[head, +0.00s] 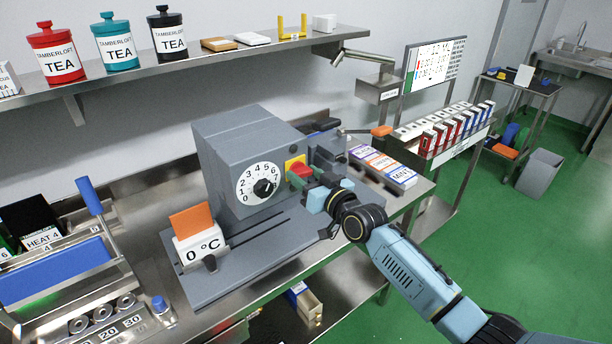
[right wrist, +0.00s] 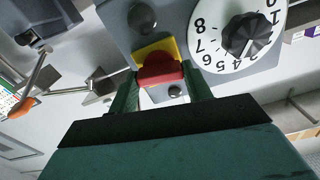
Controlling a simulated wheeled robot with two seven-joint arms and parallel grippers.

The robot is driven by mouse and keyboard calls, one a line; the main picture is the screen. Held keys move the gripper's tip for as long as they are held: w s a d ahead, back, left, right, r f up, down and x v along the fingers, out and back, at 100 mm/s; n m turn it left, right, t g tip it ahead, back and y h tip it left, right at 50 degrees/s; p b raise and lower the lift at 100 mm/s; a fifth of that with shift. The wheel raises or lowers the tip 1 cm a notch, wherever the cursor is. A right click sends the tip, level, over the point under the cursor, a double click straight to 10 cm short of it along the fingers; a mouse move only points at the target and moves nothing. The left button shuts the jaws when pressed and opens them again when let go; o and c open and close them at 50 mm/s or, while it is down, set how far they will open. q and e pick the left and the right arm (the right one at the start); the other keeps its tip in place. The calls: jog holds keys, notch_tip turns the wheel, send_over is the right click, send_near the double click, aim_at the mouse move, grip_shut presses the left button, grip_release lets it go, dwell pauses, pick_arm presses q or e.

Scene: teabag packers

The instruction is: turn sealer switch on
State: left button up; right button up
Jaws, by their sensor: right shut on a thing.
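The sealer (head: 235,150) is a grey box-shaped machine on the steel bench, with a white numbered dial (head: 258,184) on its front. The red switch (head: 300,170) sits on a yellow plate (head: 293,161) to the right of the dial. My right gripper (head: 304,180) is at the switch, its fingers shut on it. In the right wrist view the red switch (right wrist: 160,69) lies between the two green fingertips, with the yellow plate (right wrist: 151,48) behind it and the dial (right wrist: 238,35) beside it. My left gripper is not in view.
Labelled boxes (head: 382,165) lie to the right. A shelf (head: 150,74) with tea tins hangs above. A blue-handled press (head: 60,272) stands at left.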

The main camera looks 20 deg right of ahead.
jog(key=m, duration=0.4)
jog(key=shift+m, duration=0.3)
jog(key=m, duration=0.3)
jog(key=shift+f+m, duration=0.1)
jog(key=shift+m, duration=0.2)
jog(key=m, duration=0.4)
jog(key=shift+m+p, duration=0.3)
jog(key=shift+m, duration=1.5)
jog(key=o, duration=1)
jog(key=shift+d, duration=0.1)
